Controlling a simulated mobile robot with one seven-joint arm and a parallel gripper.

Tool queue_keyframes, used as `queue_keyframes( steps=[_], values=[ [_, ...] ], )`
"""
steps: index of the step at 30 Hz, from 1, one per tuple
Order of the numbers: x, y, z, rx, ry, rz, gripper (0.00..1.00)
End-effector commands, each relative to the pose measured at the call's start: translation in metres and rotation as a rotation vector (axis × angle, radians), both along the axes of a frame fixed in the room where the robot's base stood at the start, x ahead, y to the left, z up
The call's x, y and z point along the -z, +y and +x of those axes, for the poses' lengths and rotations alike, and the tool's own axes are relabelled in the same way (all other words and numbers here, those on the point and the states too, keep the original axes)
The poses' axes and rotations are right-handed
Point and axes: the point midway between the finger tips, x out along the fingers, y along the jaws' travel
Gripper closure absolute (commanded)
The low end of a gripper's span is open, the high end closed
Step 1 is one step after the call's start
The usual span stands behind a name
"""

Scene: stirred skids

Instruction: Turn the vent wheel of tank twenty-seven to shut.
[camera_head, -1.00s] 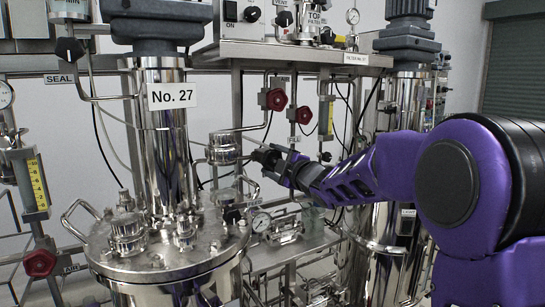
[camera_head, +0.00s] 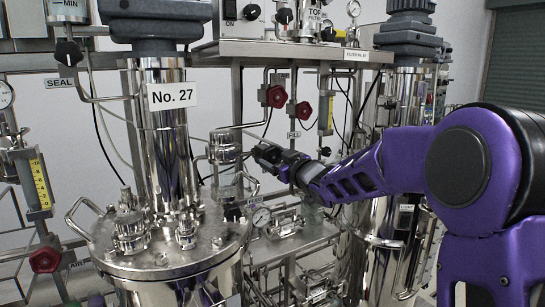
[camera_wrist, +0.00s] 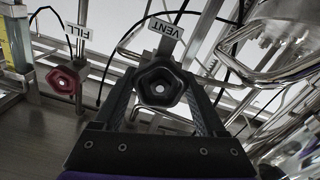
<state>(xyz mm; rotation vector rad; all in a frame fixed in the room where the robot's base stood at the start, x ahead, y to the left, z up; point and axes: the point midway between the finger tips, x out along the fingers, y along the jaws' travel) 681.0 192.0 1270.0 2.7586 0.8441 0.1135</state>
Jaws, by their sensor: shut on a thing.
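Tank twenty-seven (camera_head: 170,262) is a steel vessel at the left of the head view, with the "No. 27" sign (camera_head: 172,96) on its column. My gripper (camera_head: 262,153) reaches in from the right, just right of that column. In the wrist view a dark, five-sided vent wheel (camera_wrist: 160,87) sits between the fingertips of my gripper (camera_wrist: 160,92), under a "VENT" label (camera_wrist: 165,28). The fingers are shut on its sides. In the head view the wheel cannot be told apart from the dark gripper, and its turn position is unclear.
Steel pipework (camera_wrist: 285,45) is close on the right.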

Motion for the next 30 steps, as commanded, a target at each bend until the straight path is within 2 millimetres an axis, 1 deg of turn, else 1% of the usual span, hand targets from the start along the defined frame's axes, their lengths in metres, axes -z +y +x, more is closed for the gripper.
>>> queue_keyframes(
  steps=[6, 12, 19, 30],
  values=[
    [-0.0012, -0.0004, 0.0003, 0.000, 0.086, 0.131, 0.82],
    [-0.0011, -0.0008, 0.0004, 0.000, 0.140, 0.212, 0.82],
    [-0.0008, 0.0002, 0.0001, -0.001, 0.171, 0.256, 0.82],
    [0.0006, 0.0006, -0.0002, -0.001, 0.179, 0.265, 0.82]
  ],
)
